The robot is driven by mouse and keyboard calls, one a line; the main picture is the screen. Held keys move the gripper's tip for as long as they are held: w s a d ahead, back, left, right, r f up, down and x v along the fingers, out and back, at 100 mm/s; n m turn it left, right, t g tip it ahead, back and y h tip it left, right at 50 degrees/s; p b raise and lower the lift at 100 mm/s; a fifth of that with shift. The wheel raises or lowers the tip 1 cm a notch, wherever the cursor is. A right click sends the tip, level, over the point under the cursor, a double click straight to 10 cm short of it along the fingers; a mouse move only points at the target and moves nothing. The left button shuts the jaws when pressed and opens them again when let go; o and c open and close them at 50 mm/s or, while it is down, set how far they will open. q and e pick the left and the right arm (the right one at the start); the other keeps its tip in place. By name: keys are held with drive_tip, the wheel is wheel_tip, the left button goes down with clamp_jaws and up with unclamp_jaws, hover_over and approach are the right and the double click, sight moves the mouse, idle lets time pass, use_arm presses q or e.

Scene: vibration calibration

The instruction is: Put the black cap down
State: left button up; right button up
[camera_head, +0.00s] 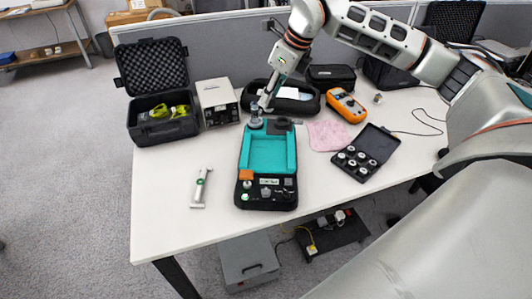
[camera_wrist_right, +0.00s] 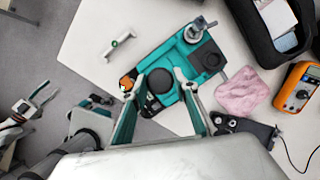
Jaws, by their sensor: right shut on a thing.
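My right gripper (camera_wrist_right: 160,76) is shut on the black cap (camera_wrist_right: 160,81), a dark round disc between its fingertips in the right wrist view. In the head view the right gripper (camera_head: 265,104) is above the far end of the teal-and-black calibration unit (camera_head: 268,155), and the cap is hard to make out there. The unit also shows in the right wrist view (camera_wrist_right: 207,67). A metal cylinder (camera_head: 255,118) and a black round part (camera_head: 283,124) are on the unit's far end. My left gripper (camera_wrist_right: 46,93) appears small at the left of the right wrist view, its fingers apart and empty.
The white table (camera_head: 165,215) is clear at the front left, around a silver handheld tool (camera_head: 200,188). A pink cloth (camera_head: 327,135), an orange multimeter (camera_head: 346,106) and an open black case (camera_head: 381,145) lie right. An open hard case (camera_head: 145,127) and a grey instrument (camera_head: 217,101) stand behind left.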

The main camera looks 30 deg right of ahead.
wheel_tip(320, 180, down, 19)
drive_tip(key=shift+r, duration=0.1)
idle(0.4)
drive_tip(key=shift+f, duration=0.2)
drive_tip(key=o, duration=1.1)
drive_tip(key=shift+o, duration=0.2)
drive_tip(key=shift+d+r, duration=0.1)
drive_tip(key=shift+r, duration=0.45)
drive_tip(key=v, duration=1.1)
drive_tip(key=shift+s, duration=0.2)
